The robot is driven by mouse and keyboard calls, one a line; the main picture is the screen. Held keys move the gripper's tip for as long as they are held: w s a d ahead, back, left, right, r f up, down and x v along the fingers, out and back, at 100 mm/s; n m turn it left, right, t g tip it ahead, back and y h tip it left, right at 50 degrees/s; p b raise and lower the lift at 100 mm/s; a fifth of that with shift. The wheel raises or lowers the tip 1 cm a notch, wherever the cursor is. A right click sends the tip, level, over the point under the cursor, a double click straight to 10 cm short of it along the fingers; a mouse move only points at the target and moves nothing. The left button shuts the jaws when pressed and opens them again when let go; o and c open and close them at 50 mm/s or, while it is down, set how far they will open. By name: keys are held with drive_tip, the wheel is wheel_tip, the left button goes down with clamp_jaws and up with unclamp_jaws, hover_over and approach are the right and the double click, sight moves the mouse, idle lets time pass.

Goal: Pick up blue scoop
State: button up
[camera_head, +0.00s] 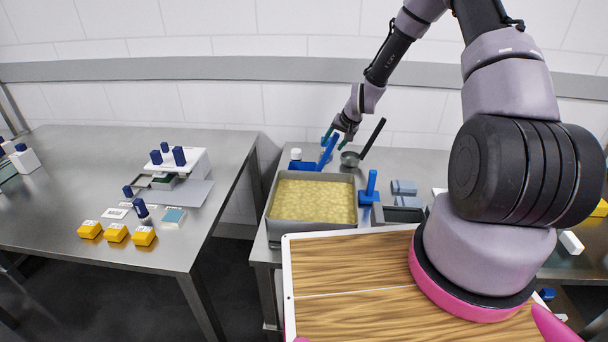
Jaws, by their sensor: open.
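The blue scoop (327,153) stands at the back of the middle steel table, just behind the tray of curd. Its long blue handle leans up and to the right. My gripper (335,141) is at the upper end of this handle, pointing down, with its green-tipped fingers open to either side of it. From this angle I cannot tell whether a finger touches the handle.
A metal ladle (350,159) with a black handle is close to the right of the scoop. The steel tray (283,228) of yellowish curd is in front. A blue upright-handled tool (370,190) and grey-blue blocks (404,187) are to the right. The wall is close behind.

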sight(330, 146)
drive_tip(key=x, duration=0.3)
drive_tip(key=shift+w+f, duration=0.15)
drive_tip(key=shift+f, duration=0.05)
drive_tip(key=shift+c, duration=0.3)
clamp_jaws()
drive_tip(key=shift+r, duration=0.15)
